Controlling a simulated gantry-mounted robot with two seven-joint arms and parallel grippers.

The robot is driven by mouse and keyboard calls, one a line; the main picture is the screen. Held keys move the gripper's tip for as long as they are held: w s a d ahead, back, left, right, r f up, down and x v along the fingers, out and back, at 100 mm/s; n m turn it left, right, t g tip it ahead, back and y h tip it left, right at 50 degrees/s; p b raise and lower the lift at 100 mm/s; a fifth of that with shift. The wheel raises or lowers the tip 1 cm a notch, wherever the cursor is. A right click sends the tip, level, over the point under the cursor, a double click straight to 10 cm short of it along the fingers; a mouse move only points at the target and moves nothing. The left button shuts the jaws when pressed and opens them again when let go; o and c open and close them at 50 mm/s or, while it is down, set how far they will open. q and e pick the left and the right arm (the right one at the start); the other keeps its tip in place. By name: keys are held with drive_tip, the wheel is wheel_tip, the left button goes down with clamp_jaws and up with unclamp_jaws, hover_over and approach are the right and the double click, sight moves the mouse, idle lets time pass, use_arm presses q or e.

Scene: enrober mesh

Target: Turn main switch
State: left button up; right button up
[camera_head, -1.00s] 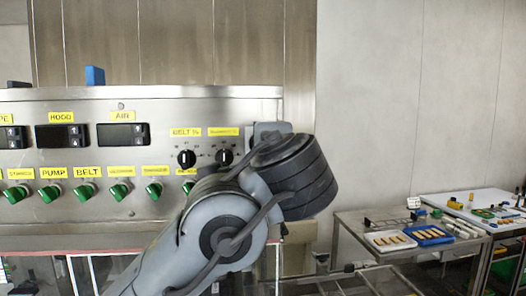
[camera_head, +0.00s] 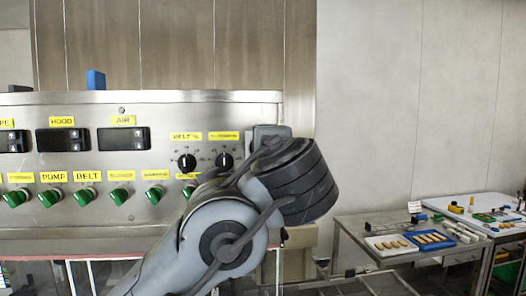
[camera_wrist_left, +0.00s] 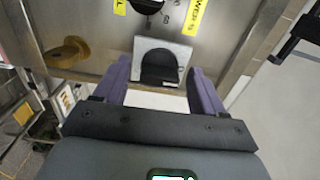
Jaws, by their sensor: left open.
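In the left wrist view, a pale square plate with a dark rounded recess or knob, seemingly the main switch (camera_wrist_left: 174,47), sits on the steel panel. My left gripper (camera_wrist_left: 159,75) is open, with one purple finger on each side of the plate. I cannot tell whether the fingers touch it. In the head view, a grey square housing (camera_head: 262,131) at the panel's right end is mostly hidden behind my left arm. The jaws are hidden there. My right gripper is in neither view.
The control panel (camera_head: 225,105) carries a row of green knobs (camera_head: 82,197), black dials (camera_head: 187,163) and dark displays. A steel table with trays (camera_head: 432,240) stands at right.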

use_arm(q)
drive_tip(key=s+d+b, duration=0.1)
drive_tip(key=s, duration=0.9)
drive_tip(key=shift+s+d+b, duration=0.3)
drive_tip(key=shift+d+b, duration=0.1)
